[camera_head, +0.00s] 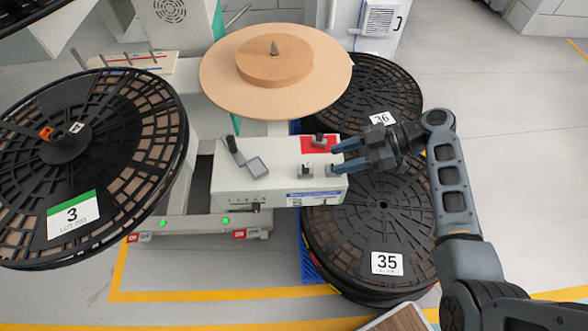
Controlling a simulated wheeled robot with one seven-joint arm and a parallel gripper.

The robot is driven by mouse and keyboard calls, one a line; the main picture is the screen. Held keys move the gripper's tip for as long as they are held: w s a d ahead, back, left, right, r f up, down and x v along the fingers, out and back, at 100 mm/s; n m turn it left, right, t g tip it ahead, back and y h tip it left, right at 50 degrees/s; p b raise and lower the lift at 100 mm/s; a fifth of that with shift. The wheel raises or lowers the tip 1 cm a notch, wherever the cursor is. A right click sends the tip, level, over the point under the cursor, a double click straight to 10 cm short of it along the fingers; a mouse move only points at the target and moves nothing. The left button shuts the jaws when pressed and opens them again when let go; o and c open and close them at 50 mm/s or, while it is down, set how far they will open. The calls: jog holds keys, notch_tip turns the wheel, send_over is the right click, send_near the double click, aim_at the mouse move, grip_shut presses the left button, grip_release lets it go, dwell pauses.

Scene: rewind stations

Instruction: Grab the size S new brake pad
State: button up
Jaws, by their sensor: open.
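My gripper (338,158) is open, its two blue-grey fingers pointing left at the right end of a pale machine housing (240,190). A small dark piece (319,140) stands on a red patch (310,148) just left of the upper finger. Another small dark piece (306,170) sits on a pale spot left of the lower finger. The pieces are too small to tell which is the size S new brake pad; no size label is readable. Nothing shows between the fingers. Whether the lower finger touches the housing cannot be told.
A dark lever (233,150) and a grey square plate (257,167) are on the housing's left part. A large tan disc (222,85) overhangs behind. Open floor (520,150) lies right.

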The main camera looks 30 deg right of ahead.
aim_at(306, 166)
jog(key=x, duration=0.2)
jog(key=p+x, duration=0.1)
jog(key=x, duration=0.1)
jog(key=p+x, duration=0.1)
jog(key=x, duration=0.1)
jog(key=shift+w+a+r, duration=0.2)
jog(key=shift+a+r, duration=0.05)
jog(key=shift+a, duration=0.2)
jog(key=shift+w+a+f, duration=0.2)
jog(key=shift+a+f, duration=0.1)
jog(key=shift+a, duration=0.1)
jog(key=shift+c, duration=0.5)
jog(key=c, duration=0.8)
jog(key=shift+o, duration=0.2)
jog(key=shift+r, duration=0.1)
